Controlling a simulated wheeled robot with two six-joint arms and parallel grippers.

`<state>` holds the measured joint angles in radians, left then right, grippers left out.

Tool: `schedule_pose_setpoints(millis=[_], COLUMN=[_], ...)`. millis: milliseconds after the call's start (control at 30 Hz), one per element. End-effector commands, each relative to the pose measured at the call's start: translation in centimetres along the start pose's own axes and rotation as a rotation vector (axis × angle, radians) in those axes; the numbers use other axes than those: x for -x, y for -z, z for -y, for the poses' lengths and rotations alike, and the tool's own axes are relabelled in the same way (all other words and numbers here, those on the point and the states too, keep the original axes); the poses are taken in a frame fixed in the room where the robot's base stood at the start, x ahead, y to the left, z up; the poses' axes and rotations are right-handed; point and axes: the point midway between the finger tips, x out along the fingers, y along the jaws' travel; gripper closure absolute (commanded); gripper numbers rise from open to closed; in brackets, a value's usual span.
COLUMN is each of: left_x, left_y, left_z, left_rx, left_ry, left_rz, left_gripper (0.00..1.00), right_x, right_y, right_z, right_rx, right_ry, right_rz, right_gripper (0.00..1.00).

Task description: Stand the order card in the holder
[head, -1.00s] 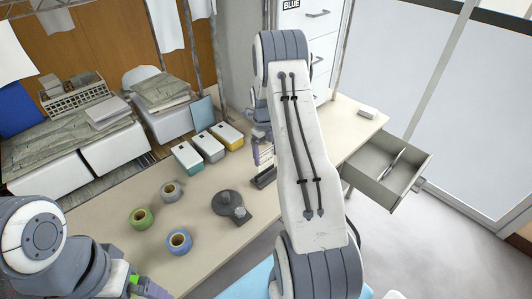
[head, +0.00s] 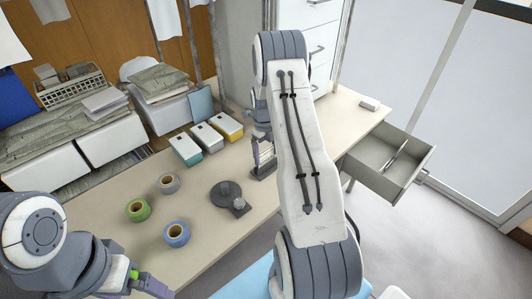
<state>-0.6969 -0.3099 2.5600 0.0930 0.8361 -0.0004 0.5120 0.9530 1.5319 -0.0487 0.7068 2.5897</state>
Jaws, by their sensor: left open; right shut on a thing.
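The order card (head: 264,151), a small pale card, is upright at the middle of the table, partly hidden behind my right arm. My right gripper (head: 262,138) is shut on it from above, its fingers mostly hidden. The dark holder (head: 262,172) sits on the table directly under the card. The card's lower edge is at or just above the holder; I cannot tell whether it is in the slot. My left gripper (head: 150,286) is open and empty at the lower left, near the table's front edge.
Several coloured-front boxes (head: 208,137) stand behind. An open drawer (head: 384,168) juts out at the right.

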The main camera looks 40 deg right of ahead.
Motion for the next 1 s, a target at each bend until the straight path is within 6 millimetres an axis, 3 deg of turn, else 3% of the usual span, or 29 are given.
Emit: schedule_pose_setpoints(millis=[800, 833, 867, 1000], left_x=[-0.16, -0.16, -0.16, -0.16], left_y=[-0.01, -0.01, -0.01, -0.01], left_z=[0.01, 0.01, 0.01, 0.01], left_rx=[0.0, 0.0, 0.0, 0.0], left_ry=[0.0, 0.0, 0.0, 0.0], left_rz=[0.0, 0.0, 0.0, 0.0], left_gripper=[0.0, 0.0, 0.0, 0.0], right_x=[-0.39, -0.39, -0.39, -0.39], right_y=[-0.03, -0.03, -0.03, -0.03], right_z=[0.0, 0.0, 0.0, 0.0], right_rx=[0.0, 0.0, 0.0, 0.0], right_ry=[0.0, 0.0, 0.0, 0.0], right_rz=[0.0, 0.0, 0.0, 0.0], right_gripper=[0.59, 0.04, 0.0, 0.0])
